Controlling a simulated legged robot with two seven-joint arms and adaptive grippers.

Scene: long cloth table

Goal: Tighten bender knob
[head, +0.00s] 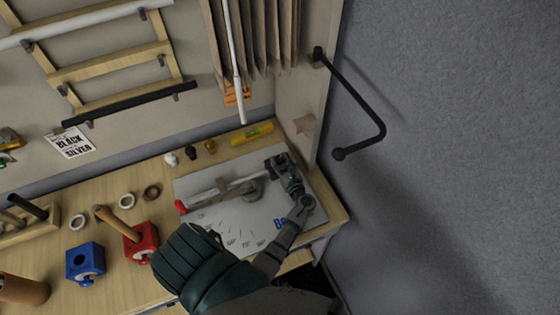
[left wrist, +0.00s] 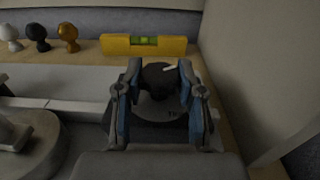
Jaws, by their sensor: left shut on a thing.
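The bender is a grey plate (head: 255,220) with printed angle marks, at the right end of the table. A lever (head: 220,191) with a red tip lies across it, and a round hub (head: 252,190) sits mid-plate. My left gripper (head: 281,162) is at the plate's back right corner. In the left wrist view a dark round knob (left wrist: 160,76) with a pale mark on top sits between its two fingers (left wrist: 160,84), which are shut on it. In the head view the gripper mostly hides the knob. My right gripper does not show.
A yellow level (head: 252,133) lies behind the plate. White, black and orange small knobs (head: 191,152) stand to its left. Red (head: 142,243) and blue (head: 85,262) blocks and several rings lie farther left. A side panel (head: 305,110) with a black bar (head: 352,95) rises close on the right.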

